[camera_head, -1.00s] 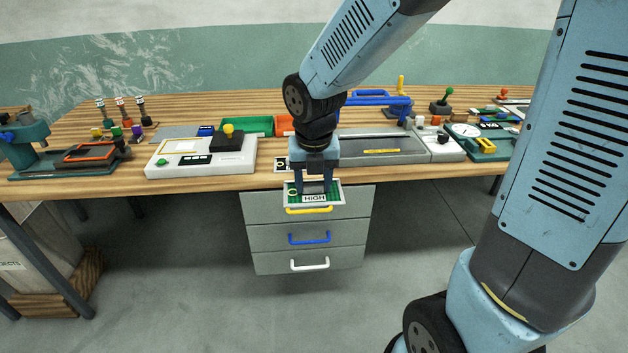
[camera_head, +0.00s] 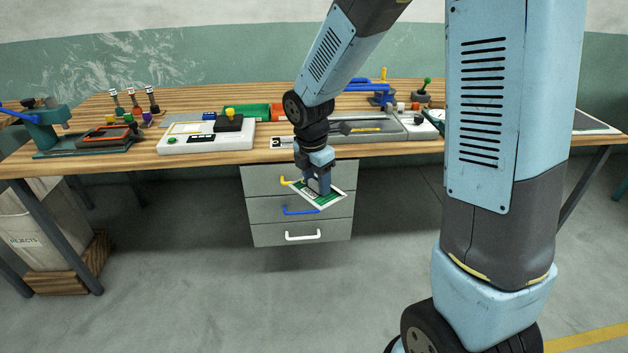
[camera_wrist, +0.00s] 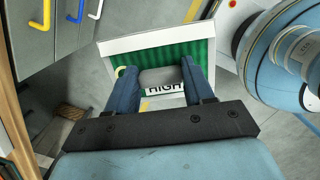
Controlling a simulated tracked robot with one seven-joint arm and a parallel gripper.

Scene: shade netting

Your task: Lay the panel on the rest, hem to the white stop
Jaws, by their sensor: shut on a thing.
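The panel (camera_head: 330,197) is a green sheet with a pale border and a HIGH label. My gripper (camera_head: 318,189) is shut on it and holds it in the air in front of the drawers, tilted in the head view. In the wrist view the green panel (camera_wrist: 188,62) lies between and beyond the fingers of my gripper (camera_wrist: 160,82). The HIGH label shows near the fingertips, with a yellow ring at its left. I cannot make out the rest or a white stop for certain in these frames.
The wooden bench (camera_head: 215,158) is behind the panel. A grey drawer unit (camera_head: 270,234) with yellow, blue and white handles is close behind it. On the bench are a white device (camera_head: 178,146), a green tray (camera_head: 262,108) and a grey tray (camera_head: 385,131). The floor in front is clear.

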